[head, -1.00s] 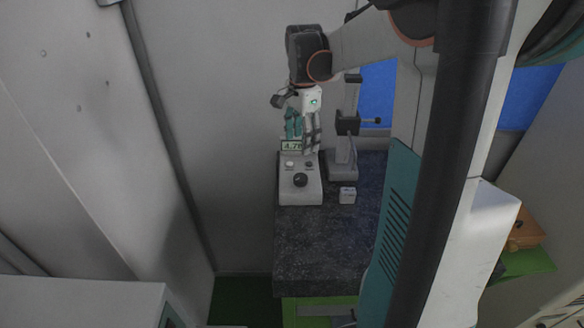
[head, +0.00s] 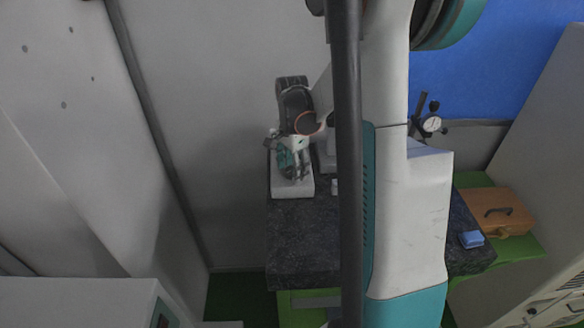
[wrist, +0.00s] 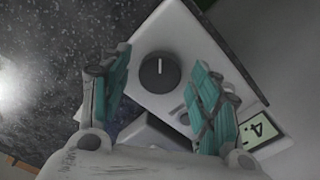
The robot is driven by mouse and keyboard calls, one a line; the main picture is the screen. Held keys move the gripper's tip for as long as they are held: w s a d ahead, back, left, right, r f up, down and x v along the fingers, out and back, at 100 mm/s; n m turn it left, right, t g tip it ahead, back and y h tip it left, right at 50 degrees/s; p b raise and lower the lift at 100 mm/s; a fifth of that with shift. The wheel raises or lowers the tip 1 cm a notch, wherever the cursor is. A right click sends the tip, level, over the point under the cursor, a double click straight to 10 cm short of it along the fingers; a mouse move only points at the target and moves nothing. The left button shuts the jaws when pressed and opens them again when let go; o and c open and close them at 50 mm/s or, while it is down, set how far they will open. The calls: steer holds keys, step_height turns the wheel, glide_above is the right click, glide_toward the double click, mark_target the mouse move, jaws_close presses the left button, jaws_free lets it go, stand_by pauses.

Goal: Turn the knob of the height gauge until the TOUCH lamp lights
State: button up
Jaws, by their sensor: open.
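The white control box (head: 280,191) of the height gauge stands on the dark granite slab (head: 300,245). Its round black knob (wrist: 160,73) with a white pointer line shows in the wrist view; in the head view my gripper hides it. The display (wrist: 254,130) is partly cut off, with a "4." readable. My gripper (head: 293,174) points down over the box. In the wrist view its teal-padded fingers are open, one on each side of the knob, with visible gaps. I cannot make out a lit TOUCH lamp.
A dial indicator (head: 432,124) stands at the slab's back right. A blue block (head: 471,239) lies at its right edge, near an orange case (head: 498,211). A small white block (head: 334,187) sits right of the control box. The slab's front left is clear.

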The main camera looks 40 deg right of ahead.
steer(key=shift+f, duration=0.1)
steer(key=c, duration=1)
steer(key=shift+c, duration=0.2)
steer(key=shift+n, duration=0.3)
steer(key=n+b, duration=0.2)
steer(key=n, duration=0.1)
steer(key=shift+n, duration=0.3)
steer(key=n+b, duration=0.2)
steer(key=n, duration=0.3)
steer(key=n+b, duration=0.1)
steer(key=n, duration=0.5)
steer(key=shift+n+b, duration=0.65)
steer(key=shift+n, duration=1.55)
